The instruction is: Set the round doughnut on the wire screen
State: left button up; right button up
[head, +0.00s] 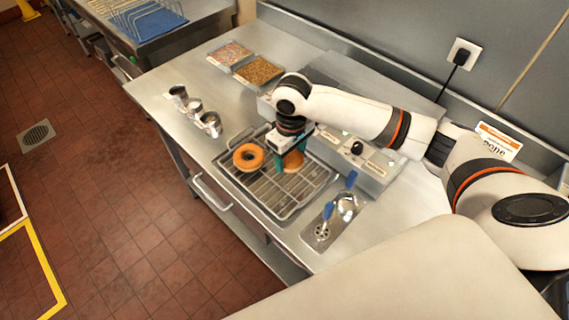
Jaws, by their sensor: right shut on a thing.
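The wire screen (268,192) lies in a metal tray on the steel counter, in the middle of the head view. A brown ring doughnut (239,163) with a hole rests on its left part. My right gripper (289,158) points down over the back right part of the screen, its teal fingers shut on a second brown doughnut (294,163). The gripper hides part of this doughnut, so I cannot tell its full shape or whether it touches the screen. My left gripper is not in view.
Several metal cups (194,106) stand left of the screen. Two trays of toppings (260,71) lie behind. A small tray with blue-handled tools (324,229) is at the front right. A grey appliance (368,174) borders the screen on the right.

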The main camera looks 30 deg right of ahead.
aim_at(290, 179)
notch_tip(290, 179, down, 2)
jog(key=shift+f, duration=0.6)
notch_tip(290, 179, down, 3)
jog(key=shift+f+p, duration=0.2)
jog(key=shift+p, duration=0.35)
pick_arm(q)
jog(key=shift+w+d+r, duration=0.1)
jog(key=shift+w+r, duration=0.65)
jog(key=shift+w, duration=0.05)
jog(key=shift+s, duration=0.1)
pick_arm(e)
jog(key=shift+f, duration=0.2)
jog(key=o, duration=1)
jog(key=shift+r, duration=0.1)
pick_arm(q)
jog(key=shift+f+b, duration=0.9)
pick_arm(e)
notch_tip(290, 179, up, 12)
jog(key=shift+r, duration=0.15)
